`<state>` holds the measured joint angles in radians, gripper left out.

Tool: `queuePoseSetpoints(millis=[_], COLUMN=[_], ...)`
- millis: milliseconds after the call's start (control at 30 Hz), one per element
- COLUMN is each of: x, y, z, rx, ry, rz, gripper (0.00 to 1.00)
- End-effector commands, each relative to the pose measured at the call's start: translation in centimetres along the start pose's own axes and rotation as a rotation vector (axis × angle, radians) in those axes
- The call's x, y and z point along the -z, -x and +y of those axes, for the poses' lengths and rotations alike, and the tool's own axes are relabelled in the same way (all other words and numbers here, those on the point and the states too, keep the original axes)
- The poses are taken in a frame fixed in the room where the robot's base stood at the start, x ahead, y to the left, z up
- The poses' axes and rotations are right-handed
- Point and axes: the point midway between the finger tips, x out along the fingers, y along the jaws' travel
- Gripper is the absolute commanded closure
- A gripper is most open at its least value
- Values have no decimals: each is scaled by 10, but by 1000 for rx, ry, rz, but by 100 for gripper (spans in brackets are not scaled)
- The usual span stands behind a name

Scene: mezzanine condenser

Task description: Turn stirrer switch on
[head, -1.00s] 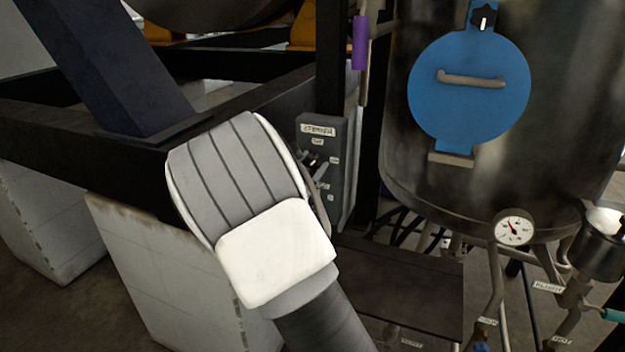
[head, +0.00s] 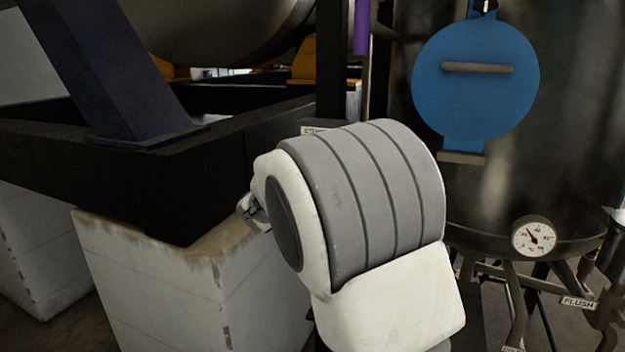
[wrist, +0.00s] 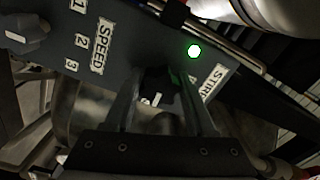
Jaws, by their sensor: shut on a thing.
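The stirrer control box (wrist: 130,45) fills the upper part of the wrist view, seen at a slant. A dark switch knob (wrist: 158,99) with a white mark sits near a label that starts with "STIR", partly cut off. My gripper (wrist: 163,86) is shut on this knob, one finger on each side. A round green lamp (wrist: 194,51) on the box is lit. In the head view my arm covers nearly all of the box; only its top with part of the label (head: 313,130) shows. The gripper's fingers and the knob are hidden there.
A second knob (wrist: 24,36) stands beside the "SPEED" label (wrist: 98,46) with marks 1, 2, 3. In the head view, a dark frame beam (head: 120,175) and white block (head: 190,275) lie left. The tank with blue hatch (head: 475,95) and gauge (head: 533,238) stands right.

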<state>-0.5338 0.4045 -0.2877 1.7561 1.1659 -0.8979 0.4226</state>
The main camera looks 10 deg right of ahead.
Motion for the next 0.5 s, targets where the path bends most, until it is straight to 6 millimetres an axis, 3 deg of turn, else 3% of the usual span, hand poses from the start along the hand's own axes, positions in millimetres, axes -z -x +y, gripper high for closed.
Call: queuePoseSetpoints(millis=[500], x=[-1], y=[0], z=[0], rx=[-1], ry=[-97], rz=[-2], gripper=[100])
